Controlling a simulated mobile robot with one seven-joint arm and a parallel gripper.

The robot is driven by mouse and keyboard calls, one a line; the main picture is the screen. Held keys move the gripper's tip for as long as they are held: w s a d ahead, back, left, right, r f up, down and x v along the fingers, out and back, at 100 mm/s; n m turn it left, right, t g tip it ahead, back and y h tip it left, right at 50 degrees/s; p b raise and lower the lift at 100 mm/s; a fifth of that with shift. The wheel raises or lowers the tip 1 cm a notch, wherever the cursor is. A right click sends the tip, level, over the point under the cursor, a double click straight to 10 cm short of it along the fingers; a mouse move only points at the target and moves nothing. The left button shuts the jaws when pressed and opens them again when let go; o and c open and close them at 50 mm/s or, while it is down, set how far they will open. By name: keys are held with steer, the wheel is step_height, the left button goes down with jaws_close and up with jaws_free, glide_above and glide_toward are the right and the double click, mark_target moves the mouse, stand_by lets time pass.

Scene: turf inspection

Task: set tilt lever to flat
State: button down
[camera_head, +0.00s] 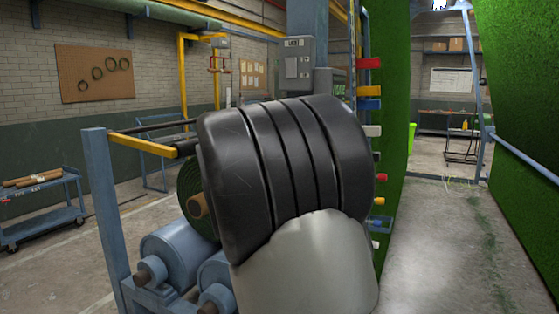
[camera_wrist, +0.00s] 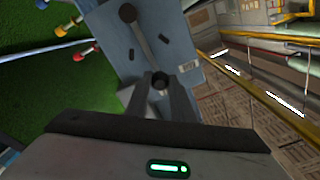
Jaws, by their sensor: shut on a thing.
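In the wrist view, my gripper (camera_wrist: 160,80) is shut on the dark round end of the tilt lever. The lever (camera_wrist: 142,38) is a grey bar on a blue-grey panel (camera_wrist: 175,38). It runs from a dark round hub (camera_wrist: 127,13) at the upper left down to my fingertips. Small dark marks and a pale label sit on the panel near the lever. I cannot read which setting the lever is at. In the head view, my own arm hides the gripper and the lever.
In the head view, blue rollers (camera_head: 180,252) and a turf roll (camera_head: 188,180) stand left of my arm. Open floor (camera_head: 440,250) lies to the right.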

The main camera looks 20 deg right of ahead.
steer(key=shift+s+d+f+m+b, duration=0.25)
steer(key=shift+s+d+m+b, duration=0.4)
steer(key=shift+m+b, duration=0.4)
steer(key=shift+s+d+f+m+b, duration=0.3)
steer(key=shift+s+d+m+b, duration=0.15)
steer(key=shift+s+m+b, duration=0.45)
steer(key=shift+s+d+f+m+b, duration=0.25)
steer(key=shift+s+d+m+b, duration=0.35)
steer(key=shift+m+b, duration=0.5)
steer(key=c, duration=1.5)
jaws_free()
steer(key=shift+c, duration=0.2)
steer(key=shift+a, duration=0.1)
steer(key=v, duration=1.7)
steer(key=shift+s, duration=0.2)
steer(key=shift+a, duration=0.15)
